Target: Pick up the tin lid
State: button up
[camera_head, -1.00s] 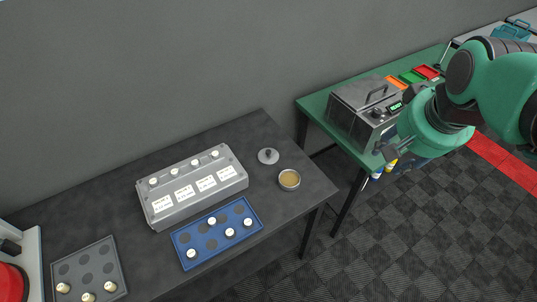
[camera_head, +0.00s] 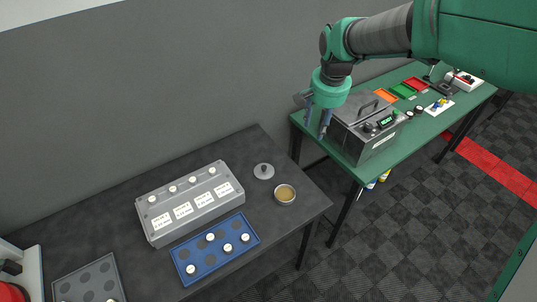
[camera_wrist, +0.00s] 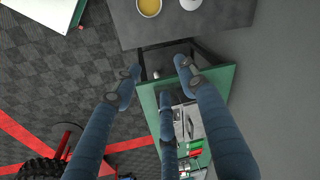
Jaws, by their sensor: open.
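The tin lid (camera_head: 264,171) is a small grey disc with a dark knob. It lies on the dark table near its back right part, apart from and behind the open round tin (camera_head: 285,194) with tan contents. In the wrist view the tin (camera_wrist: 149,7) and what looks like the lid (camera_wrist: 191,4) show at the top edge, the lid partly cut off. My gripper (camera_head: 317,121) is open and empty, in the air near the left end of the green table, up and to the right of the lid. Its spread fingers (camera_wrist: 155,80) show in the wrist view.
The dark table (camera_head: 300,222) also bears a grey block (camera_head: 190,210) with labels and white-capped pieces, and a blue tray (camera_head: 215,252). A grey box with a handle (camera_head: 365,130) stands on the green table (camera_head: 425,125) close to my gripper. A gap separates the tables.

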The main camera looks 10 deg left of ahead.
jog(key=w+a+f+g+p, duration=0.1)
jog(key=w+a+f+p, duration=0.1)
jog(key=w+a+f, duration=0.55)
jog(key=m+g+p, duration=0.1)
jog(key=p, duration=0.1)
send_over(264, 167)
notch_tip(264, 167, down, 14)
jog(key=shift+h, duration=0.3)
jog(key=shift+f, duration=0.2)
jog(key=shift+f, duration=4.15)
jog(key=shift+f, duration=0.1)
jog(key=shift+f, duration=2.55)
